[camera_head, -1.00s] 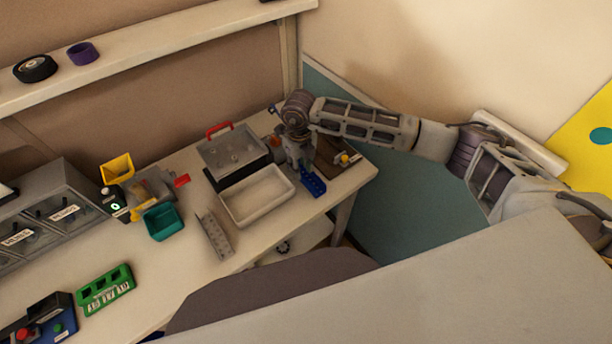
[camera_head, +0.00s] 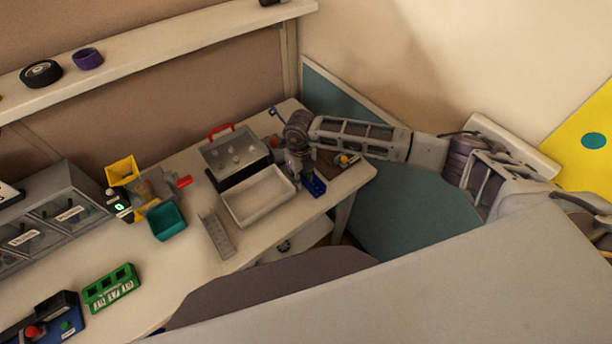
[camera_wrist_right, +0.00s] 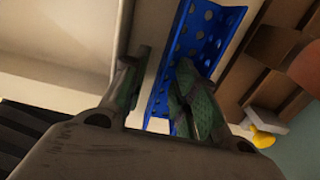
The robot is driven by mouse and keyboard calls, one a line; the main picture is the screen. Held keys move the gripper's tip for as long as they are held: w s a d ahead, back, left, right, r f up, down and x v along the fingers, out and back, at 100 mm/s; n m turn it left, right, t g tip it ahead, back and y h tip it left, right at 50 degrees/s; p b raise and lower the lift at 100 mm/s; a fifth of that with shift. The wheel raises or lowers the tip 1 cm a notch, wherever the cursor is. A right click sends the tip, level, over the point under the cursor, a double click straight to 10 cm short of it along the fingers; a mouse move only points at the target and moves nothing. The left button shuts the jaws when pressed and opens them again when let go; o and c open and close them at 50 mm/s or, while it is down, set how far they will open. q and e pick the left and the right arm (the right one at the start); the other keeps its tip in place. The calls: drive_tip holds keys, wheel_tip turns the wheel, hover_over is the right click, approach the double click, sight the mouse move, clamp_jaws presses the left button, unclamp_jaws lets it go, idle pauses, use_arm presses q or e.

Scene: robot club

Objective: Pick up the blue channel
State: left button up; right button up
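The blue channel (camera_head: 317,187) lies on the table near its right end, just right of the white tray. In the right wrist view the channel (camera_wrist_right: 209,38) is a blue strip with rows of holes and a raised side. My right gripper (camera_head: 300,178) is low beside it and hides part of it. In the wrist view the gripper's fingers (camera_wrist_right: 165,65) are apart, with the channel's left side showing between them. The right finger overlaps the channel; whether it touches is unclear. My left gripper is out of view.
The white tray (camera_head: 232,213) stands close left of the gripper. A grey channel (camera_head: 216,234) lies left of the tray. A grey case with a red handle (camera_head: 222,131) is behind. A brown block with a yellow part (camera_head: 343,160) is close on the right, near the table edge.

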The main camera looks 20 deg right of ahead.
drive_tip(key=shift+f, duration=0.1)
drive_tip(key=shift+c, duration=0.4)
clamp_jaws()
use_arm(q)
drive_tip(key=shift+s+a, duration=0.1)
use_arm(e)
drive_tip(key=shift+w+d, duration=0.1)
